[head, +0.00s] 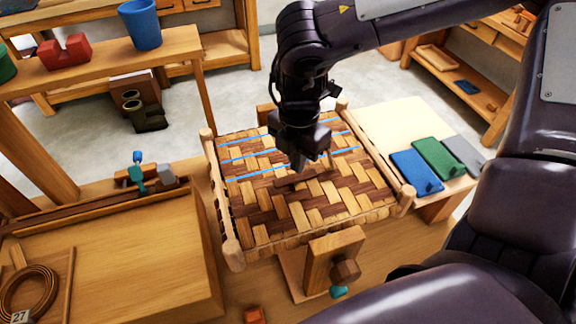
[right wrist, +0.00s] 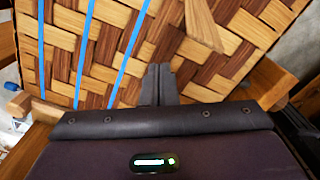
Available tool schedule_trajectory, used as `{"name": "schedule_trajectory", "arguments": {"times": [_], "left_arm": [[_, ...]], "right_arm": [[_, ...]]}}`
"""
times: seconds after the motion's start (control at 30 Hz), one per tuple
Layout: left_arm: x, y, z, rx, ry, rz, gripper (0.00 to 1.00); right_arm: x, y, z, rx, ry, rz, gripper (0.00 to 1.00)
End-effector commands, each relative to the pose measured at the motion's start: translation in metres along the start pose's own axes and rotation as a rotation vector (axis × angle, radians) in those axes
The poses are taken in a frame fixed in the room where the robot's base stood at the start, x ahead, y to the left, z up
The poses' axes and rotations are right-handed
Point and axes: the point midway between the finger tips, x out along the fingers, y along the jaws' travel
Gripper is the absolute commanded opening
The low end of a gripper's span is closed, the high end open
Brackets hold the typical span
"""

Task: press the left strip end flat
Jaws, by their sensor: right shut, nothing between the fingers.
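The woven bark seat (head: 290,214), in light and dark brown strips, is stretched on a wooden frame below my right gripper (head: 300,166). The gripper points down with its fingers together and empty, close over the weave; I cannot tell if it touches. A dark strip piece (head: 297,182) shows just in front of the fingertips. A light strip end (head: 329,159) stands up to their right. In the right wrist view, the closed fingers (right wrist: 158,70) are over the weave, and a light strip end (right wrist: 204,27) rises near them. My left gripper is out of view.
Blue lines (head: 255,174) cross the far part of the seat. Blue (head: 415,170), green (head: 438,158) and grey (head: 463,152) slabs lie on a pale board at the right. A wooden bench (head: 110,250) stands at the left. A wooden clamp block (head: 333,258) sits at the front.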

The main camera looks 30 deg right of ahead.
Motion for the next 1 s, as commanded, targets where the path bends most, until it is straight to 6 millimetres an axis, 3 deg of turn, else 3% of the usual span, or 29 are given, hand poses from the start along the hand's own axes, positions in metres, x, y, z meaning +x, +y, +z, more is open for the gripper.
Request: {"name": "schedule_trajectory", "arguments": {"times": [0.5,1.0], "left_arm": [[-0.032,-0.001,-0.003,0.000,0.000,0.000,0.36],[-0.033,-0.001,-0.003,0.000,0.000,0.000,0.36]], "right_arm": [[-0.054,0.000,0.000,-0.001,-0.001,-0.001,0.00],[-0.059,0.000,0.000,0.000,-0.001,-0.001,0.00]]}}
